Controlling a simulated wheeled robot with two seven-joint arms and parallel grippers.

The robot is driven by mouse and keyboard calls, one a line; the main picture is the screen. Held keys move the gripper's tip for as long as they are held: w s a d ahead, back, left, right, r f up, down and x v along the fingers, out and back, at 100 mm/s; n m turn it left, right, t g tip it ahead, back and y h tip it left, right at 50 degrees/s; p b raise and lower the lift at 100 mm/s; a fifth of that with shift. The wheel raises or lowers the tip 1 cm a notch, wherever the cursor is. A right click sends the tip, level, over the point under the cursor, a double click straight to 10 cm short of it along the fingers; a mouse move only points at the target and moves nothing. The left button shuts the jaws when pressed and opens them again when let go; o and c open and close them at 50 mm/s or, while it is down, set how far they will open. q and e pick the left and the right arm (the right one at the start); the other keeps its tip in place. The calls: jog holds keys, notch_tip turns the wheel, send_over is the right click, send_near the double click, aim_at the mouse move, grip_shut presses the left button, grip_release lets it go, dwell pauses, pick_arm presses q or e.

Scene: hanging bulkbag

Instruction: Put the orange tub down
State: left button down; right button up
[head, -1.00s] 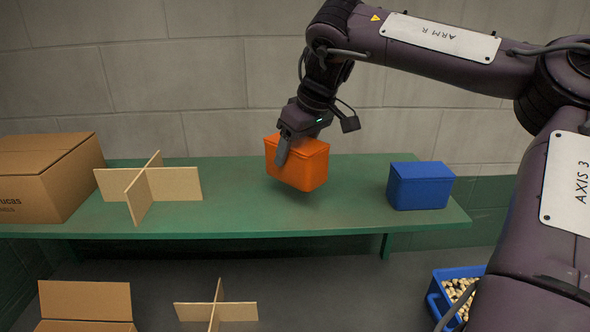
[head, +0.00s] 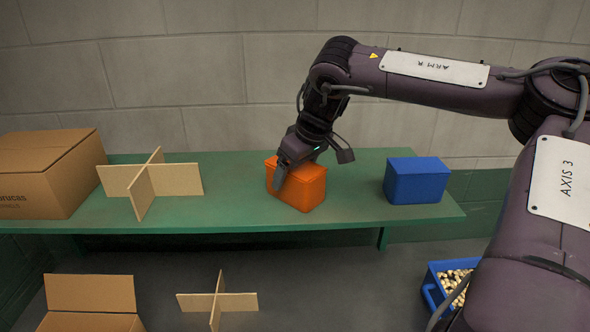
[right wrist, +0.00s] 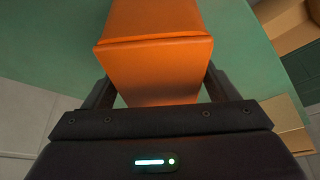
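The orange tub (head: 305,187) is at the middle of the green bench (head: 235,210), with its base at or very near the bench top; I cannot tell whether it touches. My right gripper (head: 281,175) comes down on it from above, one finger lying across its near left side. In the right wrist view the tub (right wrist: 155,70) fills the space between the two fingers (right wrist: 158,92), which are on either side of it. My left gripper is not in view.
A blue tub (head: 417,181) stands to the right on the bench. A wooden cross divider (head: 150,182) and a cardboard box (head: 45,178) stand to the left. Below are an open box (head: 90,295), another divider (head: 217,302) and a blue crate (head: 432,290) of pale pieces.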

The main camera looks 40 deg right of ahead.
jog(key=shift+o, duration=0.5)
jog(key=shift+r, duration=0.1)
jog(key=shift+r, duration=0.15)
jog(key=b+v, duration=0.3)
jog(key=v, duration=0.7)
jog(key=shift+s+r, duration=0.3)
jog(key=shift+s+r+b, duration=0.15)
jog(key=shift+r+b, duration=0.15)
jog(key=shift+r, duration=0.15)
jog(key=shift+f, duration=0.1)
